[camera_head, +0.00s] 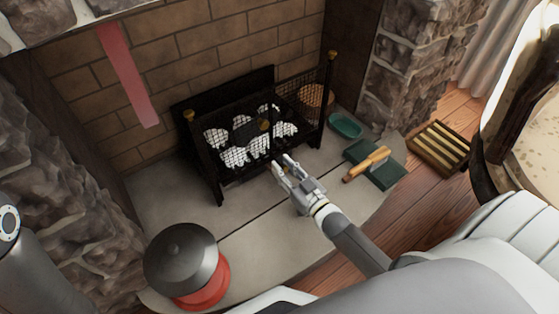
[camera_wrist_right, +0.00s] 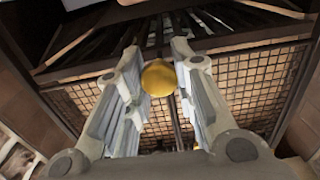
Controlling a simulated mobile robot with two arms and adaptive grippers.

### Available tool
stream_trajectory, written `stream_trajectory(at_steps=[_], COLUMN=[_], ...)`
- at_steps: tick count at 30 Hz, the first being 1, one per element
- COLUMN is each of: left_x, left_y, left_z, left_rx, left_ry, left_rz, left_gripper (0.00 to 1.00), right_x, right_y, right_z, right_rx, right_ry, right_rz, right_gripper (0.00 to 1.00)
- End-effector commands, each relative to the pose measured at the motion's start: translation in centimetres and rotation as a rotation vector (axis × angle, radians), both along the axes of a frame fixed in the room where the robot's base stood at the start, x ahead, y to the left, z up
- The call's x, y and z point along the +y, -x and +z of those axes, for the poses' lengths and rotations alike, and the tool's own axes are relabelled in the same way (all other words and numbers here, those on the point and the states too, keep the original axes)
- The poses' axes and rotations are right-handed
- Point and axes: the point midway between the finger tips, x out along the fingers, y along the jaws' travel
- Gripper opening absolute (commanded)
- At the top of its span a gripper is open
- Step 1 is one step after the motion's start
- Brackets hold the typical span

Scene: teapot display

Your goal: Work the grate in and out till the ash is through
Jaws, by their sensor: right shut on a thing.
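The black grate (camera_head: 219,190) stands on the hearth against the brick back, with mesh at its front and brass knobs on its posts. Several pale, ash-like lumps (camera_head: 235,156) with dark patches lie in it behind the mesh. My right gripper (camera_head: 280,163) reaches the lower front of the grate from the right. In the right wrist view its fingers (camera_wrist_right: 157,62) are closed around a brass knob (camera_wrist_right: 158,78), with mesh and dark bars beyond. The fingers hide that knob in the head view. My left gripper is out of view.
A red pot (camera_head: 212,288) with a dark lid (camera_head: 180,250) stands front left on the hearth. To the right are a green dish (camera_head: 345,125), a wooden-handled tool (camera_head: 368,163) on a green block (camera_head: 392,178), and a slatted wooden rack (camera_head: 438,148). Hearth between pot and gripper is clear.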

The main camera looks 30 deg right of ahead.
Motion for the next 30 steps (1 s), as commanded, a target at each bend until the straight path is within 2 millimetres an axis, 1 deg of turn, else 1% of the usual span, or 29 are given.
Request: stream_trajectory(at_steps=[1,6,15,16,20,21,30], left_x=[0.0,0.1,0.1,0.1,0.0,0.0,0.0], left_y=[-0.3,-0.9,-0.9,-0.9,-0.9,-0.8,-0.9], left_z=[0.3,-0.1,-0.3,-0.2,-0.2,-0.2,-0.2], left_rx=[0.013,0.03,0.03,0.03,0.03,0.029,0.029], left_ry=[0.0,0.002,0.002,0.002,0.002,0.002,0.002], left_rz=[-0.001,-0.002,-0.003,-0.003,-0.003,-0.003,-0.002], left_gripper=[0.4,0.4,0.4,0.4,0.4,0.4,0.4], right_x=[-0.1,-0.2,-0.2,-0.2,-0.2,-0.2,-0.2], right_y=[0.7,1.8,2.1,2.1,2.0,2.0,1.9], right_z=[0.2,0.1,-0.1,-0.1,-0.1,-0.1,0.0], right_rx=[0.005,0.003,0.003,0.003,0.003,0.003,0.002], right_ry=[0.0,-0.001,-0.001,-0.001,0.0,0.0,0.0], right_rz=[-0.001,-0.001,0.001,0.001,0.001,0.001,0.0], right_gripper=[0.0,0.0,0.0,0.27,0.44,0.47,0.47])
